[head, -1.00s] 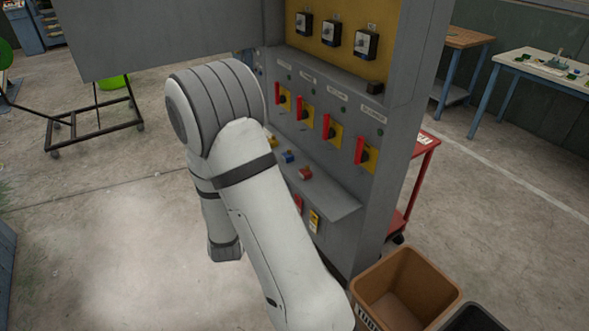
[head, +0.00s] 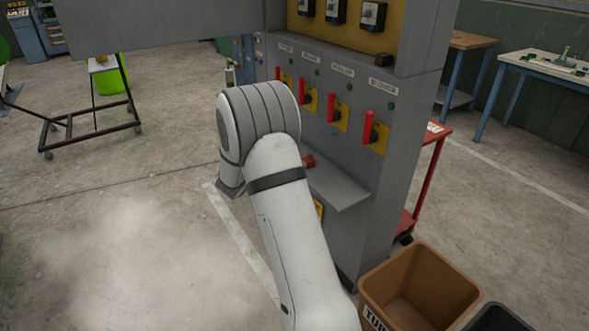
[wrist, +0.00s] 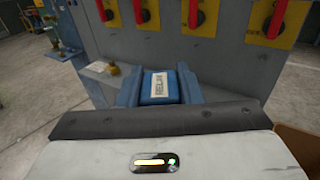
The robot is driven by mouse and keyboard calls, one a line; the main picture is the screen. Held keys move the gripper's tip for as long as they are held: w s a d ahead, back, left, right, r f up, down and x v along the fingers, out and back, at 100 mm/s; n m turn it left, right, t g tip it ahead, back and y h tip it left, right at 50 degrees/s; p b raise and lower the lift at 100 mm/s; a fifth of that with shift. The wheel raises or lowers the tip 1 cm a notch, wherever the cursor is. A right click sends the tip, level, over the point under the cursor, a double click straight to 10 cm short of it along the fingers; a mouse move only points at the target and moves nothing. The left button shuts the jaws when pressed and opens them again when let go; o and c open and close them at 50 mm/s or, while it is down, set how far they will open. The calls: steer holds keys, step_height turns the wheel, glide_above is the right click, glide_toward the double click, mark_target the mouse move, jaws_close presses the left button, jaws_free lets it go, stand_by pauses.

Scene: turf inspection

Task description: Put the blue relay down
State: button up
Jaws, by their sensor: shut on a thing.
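In the wrist view, the blue relay (wrist: 160,89) has a white label reading RELAY. My gripper (wrist: 158,80) is shut on it, one blue finger on each side. The relay is in front of the grey cabinet's (head: 345,170) face, near its ledge (head: 340,190). I cannot tell whether it touches the ledge. In the head view my arm hides the gripper and the relay.
Red levers (head: 368,130) stick out above the ledge. A red piece (head: 308,161) sits on the ledge beside my arm. A yellowish piece (wrist: 113,70) stands left of the relay in the wrist view. A brown bin (head: 420,285) stands at the lower right.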

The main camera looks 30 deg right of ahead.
steer(key=w+d+f+m+g+h+b, duration=0.1)
steer(key=d+f+m+g+b, duration=0.1)
steer(key=d+f+g+b, duration=0.25)
steer(key=w+d+f+m+g+h+b, duration=0.1)
steer(key=d+f+m+h+b, duration=0.15)
steer(key=d+b, duration=0.4)
steer(key=m+g+b, duration=0.2)
steer(key=g+b, duration=0.2)
steer(key=b, duration=0.3)
glide_above(328, 186)
step_height(328, 186, down, 5)
step_height(328, 186, down, 10)
steer(key=b, duration=0.2)
steer(key=shift+w+d+r+b, duration=0.1)
steer(key=shift+r+b, duration=0.15)
steer(key=shift+b, duration=0.1)
steer(key=shift+f, duration=0.1)
steer(key=o, duration=1)
steer(key=shift+f, duration=0.1)
steer(key=shift+c, duration=0.2)
